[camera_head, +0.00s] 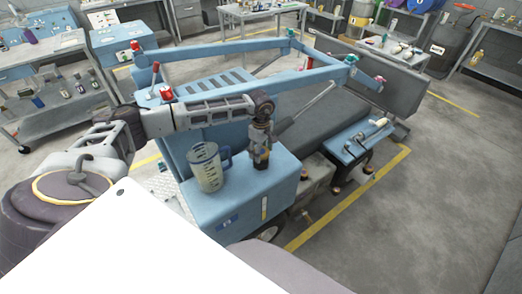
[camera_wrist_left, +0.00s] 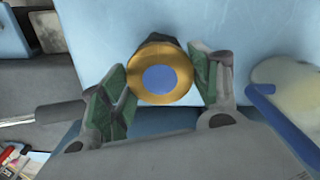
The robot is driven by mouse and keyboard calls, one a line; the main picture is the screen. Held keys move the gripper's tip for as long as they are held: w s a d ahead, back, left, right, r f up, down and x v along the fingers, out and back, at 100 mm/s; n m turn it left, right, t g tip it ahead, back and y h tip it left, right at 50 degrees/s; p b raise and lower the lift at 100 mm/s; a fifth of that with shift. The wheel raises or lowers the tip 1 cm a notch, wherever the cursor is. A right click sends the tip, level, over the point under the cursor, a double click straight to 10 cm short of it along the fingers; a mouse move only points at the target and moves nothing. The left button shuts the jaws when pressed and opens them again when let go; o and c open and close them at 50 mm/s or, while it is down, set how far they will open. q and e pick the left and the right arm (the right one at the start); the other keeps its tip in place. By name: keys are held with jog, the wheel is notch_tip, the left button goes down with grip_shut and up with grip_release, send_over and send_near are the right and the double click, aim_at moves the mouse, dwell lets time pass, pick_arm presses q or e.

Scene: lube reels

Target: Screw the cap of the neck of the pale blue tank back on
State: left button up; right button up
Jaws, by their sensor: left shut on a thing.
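The pale blue tank (camera_head: 228,207) stands at the middle of the head view, and its top also fills much of the left wrist view (camera_wrist_left: 230,22). My left gripper (camera_head: 261,160) points down over the tank's top. In the left wrist view its green-padded fingers (camera_wrist_left: 160,92) are shut on a round brass-coloured cap (camera_wrist_left: 143,55) with a blue disc on top. A dark part shows just behind the cap. The neck is hidden by the gripper and cap, so I cannot tell whether the cap touches it. My right gripper is not in view.
A clear measuring jug (camera_head: 209,171) with a blue handle stands on the tank's top, left of my gripper. Pale blue frame rails (camera_head: 225,48) run behind the arm. A blue shelf (camera_head: 355,144) with metal fittings is at right. Open floor (camera_head: 440,190) lies further right.

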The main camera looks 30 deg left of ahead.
pick_arm(q)
jog(key=shift+f+m+b, duration=0.1)
jog(key=shift+m+b, duration=0.9)
jog(key=shift+m, duration=0.7)
jog(key=shift+m+b, duration=0.4)
jog(key=shift+m, duration=0.4)
jog(key=shift+m, duration=0.3)
jog(key=shift+m+b, duration=0.3)
jog(key=shift+m+b, duration=0.55)
jog(key=shift+m, duration=0.05)
jog(key=o, duration=1.1)
